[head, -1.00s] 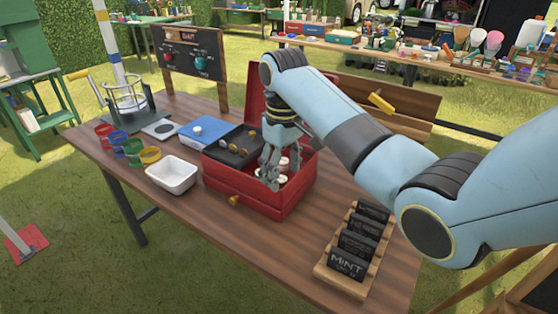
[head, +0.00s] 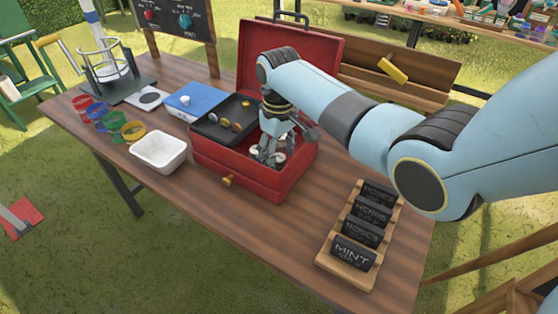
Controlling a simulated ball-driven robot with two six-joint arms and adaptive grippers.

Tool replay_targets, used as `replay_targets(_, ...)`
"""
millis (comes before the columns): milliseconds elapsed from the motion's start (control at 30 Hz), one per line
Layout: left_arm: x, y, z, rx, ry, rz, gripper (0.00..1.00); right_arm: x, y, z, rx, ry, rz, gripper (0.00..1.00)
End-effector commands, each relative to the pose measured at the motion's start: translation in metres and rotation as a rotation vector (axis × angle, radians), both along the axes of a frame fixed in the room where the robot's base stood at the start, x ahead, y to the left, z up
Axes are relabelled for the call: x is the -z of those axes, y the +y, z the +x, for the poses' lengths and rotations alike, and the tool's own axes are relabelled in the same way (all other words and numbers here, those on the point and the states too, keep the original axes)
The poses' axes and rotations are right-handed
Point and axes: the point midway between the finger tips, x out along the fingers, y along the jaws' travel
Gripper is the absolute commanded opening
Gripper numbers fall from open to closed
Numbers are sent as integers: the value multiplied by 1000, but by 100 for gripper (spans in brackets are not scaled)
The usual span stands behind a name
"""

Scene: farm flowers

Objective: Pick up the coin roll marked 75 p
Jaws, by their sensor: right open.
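A red cash box (head: 285,191) stands open on the wooden table, its lid (head: 313,55) raised at the back. A black coin tray (head: 212,130) with several coins sits over its left part. Pale round pieces, perhaps coin rolls (head: 281,156), show inside the right part of the box, partly hidden by my gripper. No 75 p marking can be read at this size. My right gripper (head: 270,160) points down into the right part of the box, its fingers apart around or beside these pieces; I cannot tell which. My left gripper is not in view.
A wooden rack of black labels (head: 345,275), one reading MINT, stands at the front right. A white bowl (head: 158,150), coloured rings (head: 108,122) and a blue box (head: 192,102) are left of the cash box. The table (head: 250,225) is clear in front.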

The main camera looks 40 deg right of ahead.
Motion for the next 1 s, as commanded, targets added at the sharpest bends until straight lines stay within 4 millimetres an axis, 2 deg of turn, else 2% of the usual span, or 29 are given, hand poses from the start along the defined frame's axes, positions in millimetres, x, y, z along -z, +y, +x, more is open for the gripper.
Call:
replay_targets(133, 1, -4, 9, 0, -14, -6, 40, 17, 0, 1, -1, -1, 0, 59)
replay_targets(367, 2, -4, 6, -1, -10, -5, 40, 19, 0, 1, -1, -1, 0, 59)
replay_targets(467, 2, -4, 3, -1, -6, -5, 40, 19, 0, 1, -1, -1, 0, 49)
replay_targets(833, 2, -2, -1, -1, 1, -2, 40, 19, 0, 0, -1, -1, 0, 0)
replay_targets(1000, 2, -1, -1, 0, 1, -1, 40, 18, 0, 1, -1, -2, -1, 0)
